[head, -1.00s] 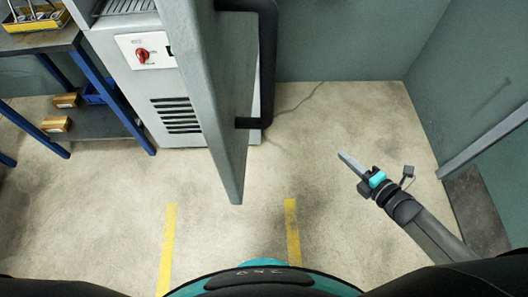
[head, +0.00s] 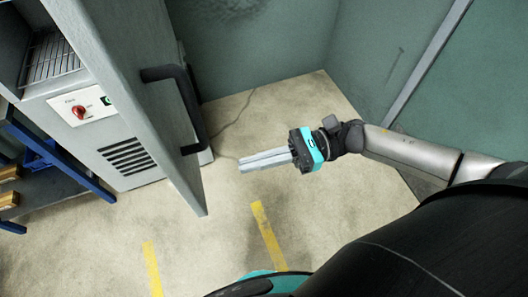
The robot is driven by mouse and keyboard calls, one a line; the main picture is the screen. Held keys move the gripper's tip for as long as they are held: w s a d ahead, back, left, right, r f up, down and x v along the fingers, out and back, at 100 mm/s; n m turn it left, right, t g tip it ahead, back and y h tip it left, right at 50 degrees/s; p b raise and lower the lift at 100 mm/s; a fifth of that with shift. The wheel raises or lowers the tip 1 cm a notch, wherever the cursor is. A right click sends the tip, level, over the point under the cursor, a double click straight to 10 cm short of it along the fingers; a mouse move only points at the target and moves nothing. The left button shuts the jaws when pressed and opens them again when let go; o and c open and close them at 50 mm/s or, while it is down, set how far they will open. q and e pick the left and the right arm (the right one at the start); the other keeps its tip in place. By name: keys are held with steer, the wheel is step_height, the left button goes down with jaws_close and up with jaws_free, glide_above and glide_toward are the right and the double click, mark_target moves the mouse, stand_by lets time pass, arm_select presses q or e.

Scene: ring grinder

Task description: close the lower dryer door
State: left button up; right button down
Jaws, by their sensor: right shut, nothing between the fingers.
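The lower dryer door (head: 125,75) is a grey panel standing open, swung out from the dryer cabinet (head: 115,120). Its black bar handle (head: 190,108) is on the face turned to the right. My right gripper (head: 241,164) is to the right of the door's lower part, apart from the door and handle in the picture. Its fingers are shut together with nothing between them and point left. My left gripper is not in view.
A wire rack (head: 52,58) shows inside the cabinet, with a red knob (head: 79,112) below it. A blue-legged workbench (head: 75,172) stands at left. Grey-green walls (head: 260,45) close the back and right. The floor with yellow stripes (head: 268,235) is clear.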

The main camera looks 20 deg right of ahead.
mark_target(188, 180)
steer(key=a, duration=0.2)
steer(key=a+p, duration=0.1)
steer(key=a, duration=0.2)
steer(key=a+p, duration=0.1)
steer(key=a, duration=0.2)
steer(key=shift+w+r, duration=0.15)
steer(key=shift+w, duration=0.25)
steer(key=shift+a, duration=0.5)
